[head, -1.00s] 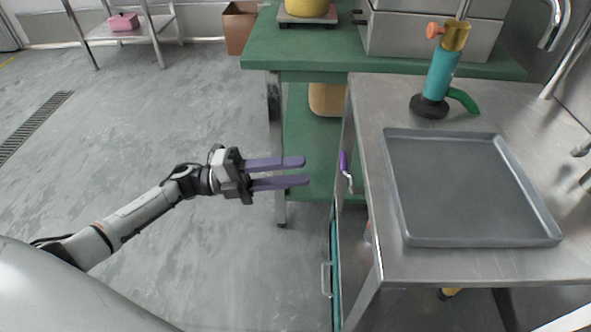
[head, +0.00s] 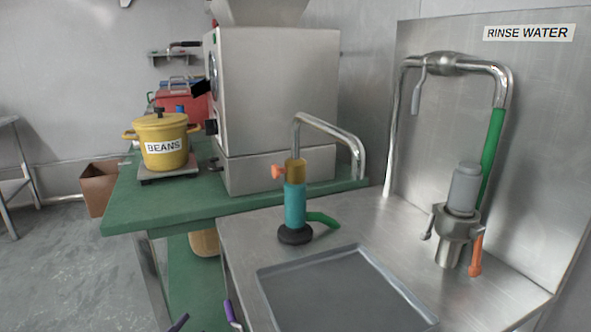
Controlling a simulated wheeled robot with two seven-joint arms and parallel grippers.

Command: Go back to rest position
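A purple fingertip of my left gripper (head: 180,323) just shows at the bottom edge of the head view. It is left of the steel table's front-left side, close to a purple-handled item (head: 231,312) on that side. The rest of the gripper is cut off, so its opening is hidden. My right gripper is out of view.
A steel table bears a grey tray (head: 340,290) and a teal and brass tool (head: 295,205). Behind is a green table (head: 150,205) with a yellow beans pot (head: 161,140) and a large grey machine (head: 275,100). A rinse tap (head: 505,85) stands right. Floor at left is open.

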